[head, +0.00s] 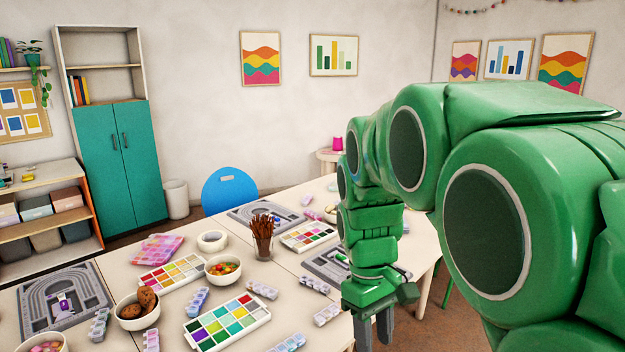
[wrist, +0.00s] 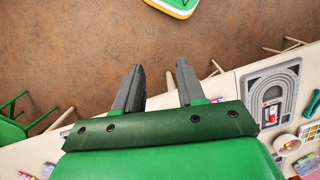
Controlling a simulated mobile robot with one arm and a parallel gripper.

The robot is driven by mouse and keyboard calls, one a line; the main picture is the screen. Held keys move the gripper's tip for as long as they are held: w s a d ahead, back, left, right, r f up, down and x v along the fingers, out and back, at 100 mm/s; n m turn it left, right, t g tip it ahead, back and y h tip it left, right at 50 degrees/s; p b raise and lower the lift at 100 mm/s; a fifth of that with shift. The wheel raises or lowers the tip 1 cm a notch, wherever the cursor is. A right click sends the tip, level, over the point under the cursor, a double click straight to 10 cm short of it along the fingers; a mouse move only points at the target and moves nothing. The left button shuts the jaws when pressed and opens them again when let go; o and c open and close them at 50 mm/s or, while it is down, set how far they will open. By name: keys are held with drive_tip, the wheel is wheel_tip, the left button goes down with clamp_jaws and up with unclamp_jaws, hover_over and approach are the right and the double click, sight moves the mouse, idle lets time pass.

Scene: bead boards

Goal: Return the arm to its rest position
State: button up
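My green arm reaches in from the right of the head view and bends down. My gripper (head: 375,342) hangs at the front right of the white table (head: 284,268), with its fingers pointing down. In the wrist view my gripper (wrist: 160,66) has its two grey fingers clearly apart. Nothing is between them, only brown floor (wrist: 220,35) and the table edge behind. The arm hides part of the table's right side in the head view.
Grey bead boards (head: 62,295) lie on the table, with paint trays (head: 228,322), bowls (head: 138,309) and a pencil cup (head: 263,242). A blue chair (head: 230,188) stands behind. In the wrist view, a green chair (wrist: 22,122) is left and a bead board (wrist: 272,95) right.

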drive_tip(key=s+d+f+m, duration=0.1)
drive_tip(key=s+m, duration=0.1)
drive_tip(key=s, duration=0.4)
drive_tip(key=s+d+f+m, duration=0.1)
drive_tip(key=s+d+m, duration=0.1)
drive_tip(key=s, duration=0.5)
drive_tip(key=s+d+f+m+y, duration=0.1)
drive_tip(key=s+f+m, duration=0.1)
drive_tip(key=s, duration=0.5)
drive_tip(key=shift+d+m+t, duration=0.35)
drive_tip(key=shift+m+t, duration=0.05)
drive_tip(key=shift+m, duration=0.1)
drive_tip(key=shift+o, duration=0.2)
